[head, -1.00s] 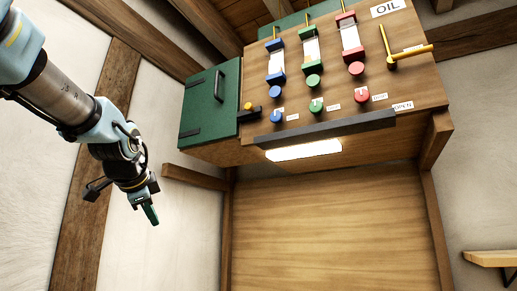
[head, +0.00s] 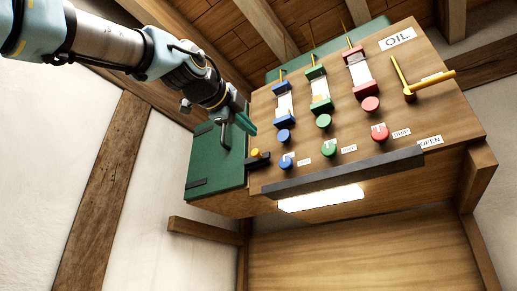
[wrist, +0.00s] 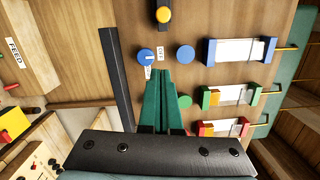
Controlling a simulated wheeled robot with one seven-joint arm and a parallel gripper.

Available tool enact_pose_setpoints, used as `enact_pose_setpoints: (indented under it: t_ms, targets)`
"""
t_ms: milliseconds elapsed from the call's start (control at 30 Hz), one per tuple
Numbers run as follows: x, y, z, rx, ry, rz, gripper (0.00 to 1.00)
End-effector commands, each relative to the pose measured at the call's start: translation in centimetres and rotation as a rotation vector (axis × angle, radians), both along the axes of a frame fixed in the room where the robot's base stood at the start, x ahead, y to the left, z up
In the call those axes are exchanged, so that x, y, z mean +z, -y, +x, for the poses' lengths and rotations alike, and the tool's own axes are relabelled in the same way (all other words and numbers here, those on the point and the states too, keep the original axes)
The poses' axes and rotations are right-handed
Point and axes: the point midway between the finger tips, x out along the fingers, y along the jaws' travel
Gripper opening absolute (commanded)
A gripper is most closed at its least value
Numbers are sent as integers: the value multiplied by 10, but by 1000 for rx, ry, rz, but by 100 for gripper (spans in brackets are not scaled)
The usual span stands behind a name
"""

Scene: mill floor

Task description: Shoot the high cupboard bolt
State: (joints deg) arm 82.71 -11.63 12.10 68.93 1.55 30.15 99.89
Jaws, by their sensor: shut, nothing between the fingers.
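The bolt is a short black bar with a yellow knob (head: 255,153), on the wooden panel at the right edge of the green cupboard door (head: 212,172). Its yellow knob also shows at the top of the wrist view (wrist: 164,15). My gripper (head: 251,127) is shut and empty, its green fingers just above the bolt in the head view. In the wrist view the shut fingertips (wrist: 163,70) point toward the knob, with a gap between. The fingers appear apart from the bolt. Whether the bar reaches across the door edge is too small to tell.
A blue knob (wrist: 146,55) and a second blue knob (wrist: 185,54) lie close to my fingertips. Green and red knobs, gauges and a yellow lever (head: 430,85) fill the panel. A dark ledge (head: 345,171) runs along its lower edge. The door has a dark handle.

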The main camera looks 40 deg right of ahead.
Motion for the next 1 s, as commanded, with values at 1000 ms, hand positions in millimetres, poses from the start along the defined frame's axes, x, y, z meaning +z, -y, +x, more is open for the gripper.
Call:
enact_pose_setpoints:
  t_ms: [1000]
  targets:
    - [9,91,66,1,-4,3,0]
